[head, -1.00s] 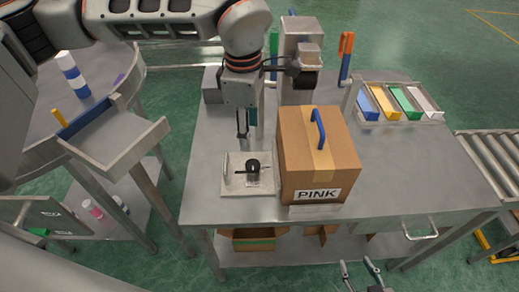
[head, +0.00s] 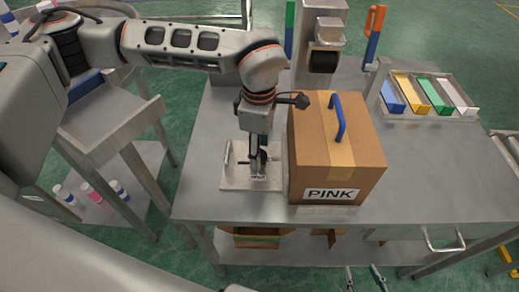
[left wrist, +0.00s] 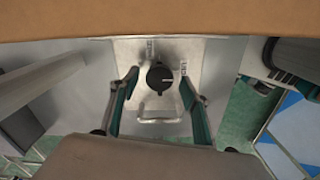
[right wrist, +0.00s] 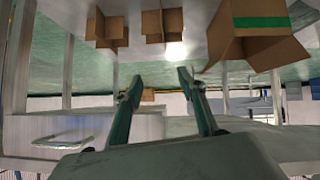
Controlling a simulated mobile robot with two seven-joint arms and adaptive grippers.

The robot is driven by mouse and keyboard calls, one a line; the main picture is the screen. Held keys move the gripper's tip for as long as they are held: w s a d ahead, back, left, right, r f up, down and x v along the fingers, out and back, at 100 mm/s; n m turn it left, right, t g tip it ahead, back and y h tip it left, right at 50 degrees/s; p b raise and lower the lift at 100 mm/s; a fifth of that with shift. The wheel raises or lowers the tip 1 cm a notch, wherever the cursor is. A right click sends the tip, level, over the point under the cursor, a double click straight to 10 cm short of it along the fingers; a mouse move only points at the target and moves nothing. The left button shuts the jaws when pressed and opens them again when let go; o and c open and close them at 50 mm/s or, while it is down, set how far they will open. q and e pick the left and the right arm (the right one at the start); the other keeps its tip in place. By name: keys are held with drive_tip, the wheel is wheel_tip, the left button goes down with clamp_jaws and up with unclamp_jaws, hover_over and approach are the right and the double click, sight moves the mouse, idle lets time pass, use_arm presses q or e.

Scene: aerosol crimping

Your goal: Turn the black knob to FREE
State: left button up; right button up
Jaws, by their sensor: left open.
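The black knob (left wrist: 160,76) sits on a pale plate (left wrist: 130,55) in the left wrist view. A small light mark shows at its right side; the plate lettering is too small to read. In the head view the knob (head: 264,156) is partly hidden by my left gripper (head: 257,165), which points down over the plate (head: 234,180). In the left wrist view my left gripper (left wrist: 160,85) is open, one finger on each side of the knob, apart from it. My right gripper (right wrist: 158,80) is open and empty, low before the table's front edge.
A cardboard box (head: 307,165) labelled PINK, with a blue handle, stands close right of the plate. A grey machine (head: 322,45) stands behind it. A tray (head: 431,115) of coloured blocks lies at the right. The table's right front is clear.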

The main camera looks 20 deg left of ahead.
use_arm(q)
drive_tip(key=shift+f, duration=0.35)
drive_tip(key=c, duration=1.1)
use_arm(e)
drive_tip(key=shift+w+d+r, duration=0.1)
drive_tip(key=shift+w+d, duration=0.05)
drive_tip(key=shift+w, duration=0.05)
drive_tip(key=shift+s, duration=0.1)
